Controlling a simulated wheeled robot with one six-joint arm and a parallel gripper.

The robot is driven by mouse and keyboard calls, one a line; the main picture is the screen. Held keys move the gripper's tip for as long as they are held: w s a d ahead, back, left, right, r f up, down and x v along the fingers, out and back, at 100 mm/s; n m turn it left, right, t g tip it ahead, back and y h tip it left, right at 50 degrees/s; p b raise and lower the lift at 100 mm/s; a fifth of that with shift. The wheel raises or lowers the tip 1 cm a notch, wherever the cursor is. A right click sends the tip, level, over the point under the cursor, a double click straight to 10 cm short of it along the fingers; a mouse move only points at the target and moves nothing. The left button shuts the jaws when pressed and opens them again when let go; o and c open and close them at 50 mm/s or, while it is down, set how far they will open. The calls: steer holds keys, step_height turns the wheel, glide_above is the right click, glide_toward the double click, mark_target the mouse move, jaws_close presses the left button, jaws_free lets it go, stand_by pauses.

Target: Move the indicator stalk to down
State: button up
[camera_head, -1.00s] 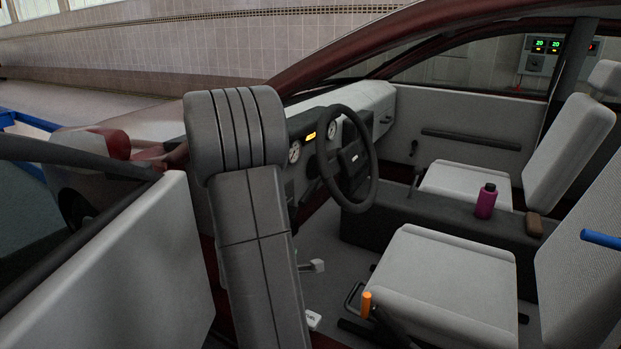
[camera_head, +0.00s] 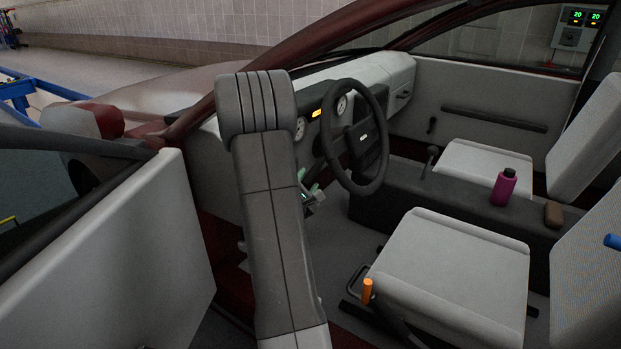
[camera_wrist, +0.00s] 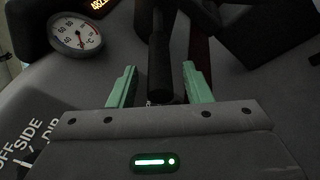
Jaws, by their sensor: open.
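The indicator stalk appears to be the dark rounded rod (camera_wrist: 160,82) in the wrist view, its end pointing toward my gripper. My gripper (camera_wrist: 159,70) is open, with one green finger on each side of the rod and a gap to each. I cannot tell how deep the rod sits between the fingers. In the head view my gripper (camera_head: 310,188) shows small beside my arm, left of the steering wheel (camera_head: 382,148) and below the dash. The stalk cannot be made out in the head view.
A round gauge (camera_wrist: 75,32) and a lit amber display lie at upper left in the wrist view. The driver's seat (camera_head: 450,260) with an orange-tipped lever (camera_head: 367,290) is at right. The open door (camera_head: 120,260) stands at left. A magenta bottle (camera_head: 503,188) is on the console.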

mark_target(319, 166)
steer(key=shift+x, duration=1.8)
jaws_close()
